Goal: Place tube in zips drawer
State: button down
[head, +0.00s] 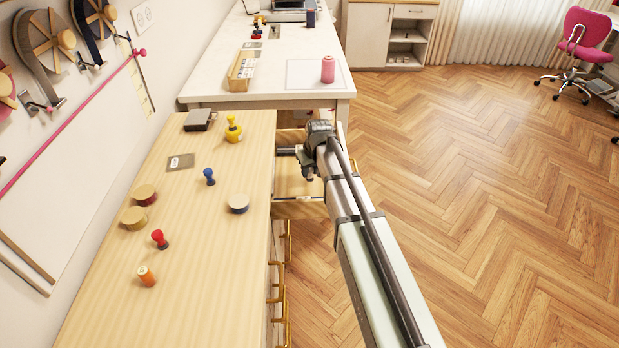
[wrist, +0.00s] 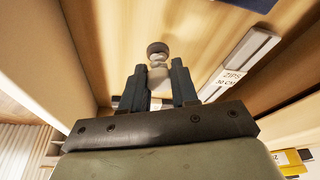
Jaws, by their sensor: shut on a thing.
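My gripper (wrist: 159,88) is shut on a small pale tube-like piece (wrist: 158,66) with a rounded grey end, which shows between the two dark fingers. In the wrist view, wooden drawer walls and floor (wrist: 115,35) surround it. A long pale item with a label reading "ZIPS 30 CM" (wrist: 231,76) lies to its right. In the head view, my gripper (head: 309,172) is over the open wooden drawer (head: 290,187) at the far right end of the wooden cabinet. The held piece is hidden there. I cannot tell whether it touches the drawer floor.
The wooden cabinet top (head: 215,270) holds several spools and pegs, including a yellow one (head: 233,130). A white table (head: 205,85) with a pink spool (head: 328,68) stands beyond the drawer. A dark blue item (wrist: 258,3) shows at the wrist view's top.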

aim_at(310, 177)
jog(key=shift+f, duration=1.8)
jog(key=shift+f, duration=0.1)
jog(key=c, duration=0.9)
grip_release()
jog(key=shift+o, duration=0.2)
jog(key=v, duration=1.2)
jog(key=shift+d, duration=0.1)
jog(key=shift+o, duration=0.4)
